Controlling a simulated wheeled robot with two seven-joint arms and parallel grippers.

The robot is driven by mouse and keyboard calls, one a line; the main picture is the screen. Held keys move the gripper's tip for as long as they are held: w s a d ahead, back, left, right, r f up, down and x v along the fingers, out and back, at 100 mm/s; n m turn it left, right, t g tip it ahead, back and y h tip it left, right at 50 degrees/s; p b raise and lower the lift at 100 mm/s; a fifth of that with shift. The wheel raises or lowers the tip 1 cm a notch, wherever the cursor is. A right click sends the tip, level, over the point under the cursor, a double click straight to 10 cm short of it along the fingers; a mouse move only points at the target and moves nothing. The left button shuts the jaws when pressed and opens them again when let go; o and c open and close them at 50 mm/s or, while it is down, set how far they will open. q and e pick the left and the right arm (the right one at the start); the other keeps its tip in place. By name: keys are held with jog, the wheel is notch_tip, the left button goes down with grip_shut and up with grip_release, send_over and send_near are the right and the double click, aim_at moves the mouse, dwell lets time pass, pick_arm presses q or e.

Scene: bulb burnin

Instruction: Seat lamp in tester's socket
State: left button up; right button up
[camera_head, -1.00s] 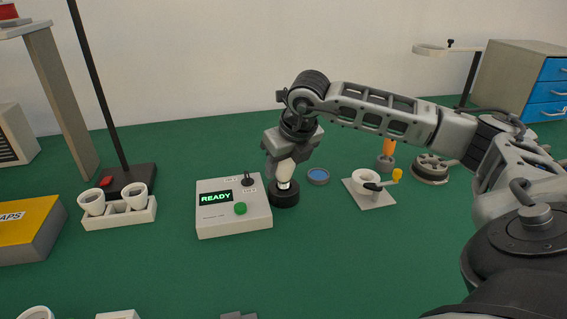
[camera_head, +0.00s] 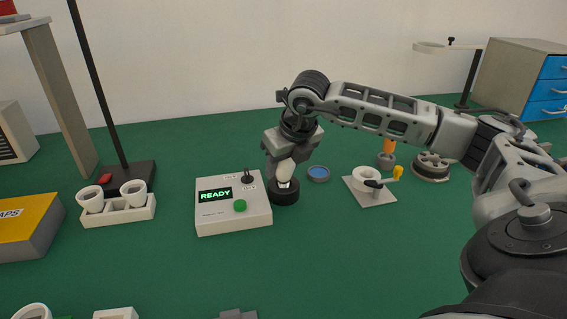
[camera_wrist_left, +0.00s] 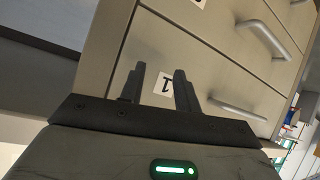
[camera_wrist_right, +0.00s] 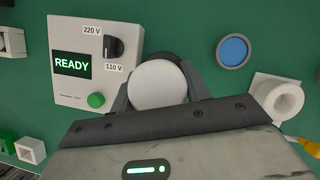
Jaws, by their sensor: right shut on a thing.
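The tester (camera_head: 232,218) is a pale box with a green READY display, a green button and a dark voltage knob; it also shows in the right wrist view (camera_wrist_right: 70,98). Its round black socket (camera_head: 284,196) stands at its right side. My right gripper (camera_head: 280,160) is shut on the white lamp (camera_head: 285,171) and points down over the socket. The lamp's round white top fills the space between the fingers in the right wrist view (camera_wrist_right: 158,86). Its lower end is at the socket's opening; how deep it sits is hidden. My left gripper (camera_wrist_left: 160,88) is open and empty, facing drawers.
A blue-topped round dish (camera_head: 319,174) lies right of the socket. A tray with white cups (camera_head: 117,212) is left of the tester. A drawer cabinet (camera_wrist_left: 205,65) fills the left wrist view.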

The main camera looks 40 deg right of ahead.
pick_arm(q)
jog(key=shift+f+b, duration=0.5)
jog(key=shift+f, duration=0.1)
pick_arm(e)
jog(key=shift+f, duration=0.55)
jog(key=o, duration=1)
pick_arm(q)
jog(key=shift+r, duration=0.1)
notch_tip(320, 180, up, 2)
jog(key=shift+r+p, duration=0.15)
jog(key=shift+p, duration=0.5)
pick_arm(e)
jog(key=v, duration=1.6)
